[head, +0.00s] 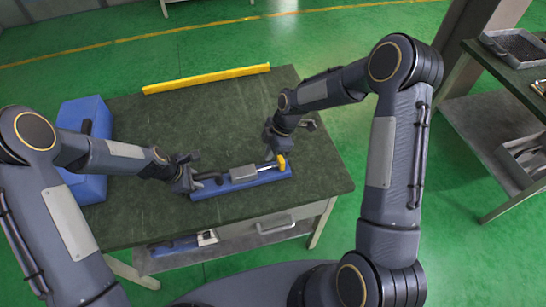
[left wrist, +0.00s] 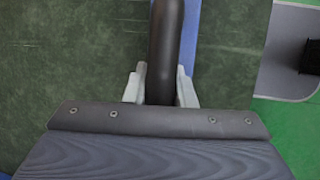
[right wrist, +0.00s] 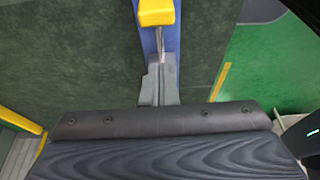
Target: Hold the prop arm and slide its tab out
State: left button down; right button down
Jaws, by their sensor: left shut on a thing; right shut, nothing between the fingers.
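A long blue base (head: 240,186) lies along the table's front edge, carrying a grey block (head: 243,176), a thin metal rod (head: 267,167) and a yellow end piece (head: 281,163). A dark bar (left wrist: 166,45) is at its left end; I cannot tell for certain whether this is the prop arm. My left gripper (head: 194,181) is shut on the dark bar, with a finger on each side. My right gripper (right wrist: 160,80) is shut and empty, close to the yellow piece (right wrist: 156,13). The right wrist view shows metal between them; contact cannot be told.
A yellow bar (head: 206,79) lies along the table's back edge. A blue box (head: 85,125) stands at the left side. The middle of the green tabletop (head: 190,125) is clear. A lower shelf holds a blue item (head: 175,246). Another bench (head: 520,70) stands at the right.

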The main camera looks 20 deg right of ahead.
pick_arm(q)
jog(key=shift+d, duration=0.1)
pick_arm(e)
jog(key=v, duration=0.6)
jog(key=shift+r, duration=0.2)
pick_arm(q)
jog(key=shift+s, duration=0.1)
pick_arm(e)
jog(key=shift+s, duration=0.1)
pick_arm(q)
jog(key=c, duration=1.1)
grip_release()
jog(key=shift+r, duration=0.1)
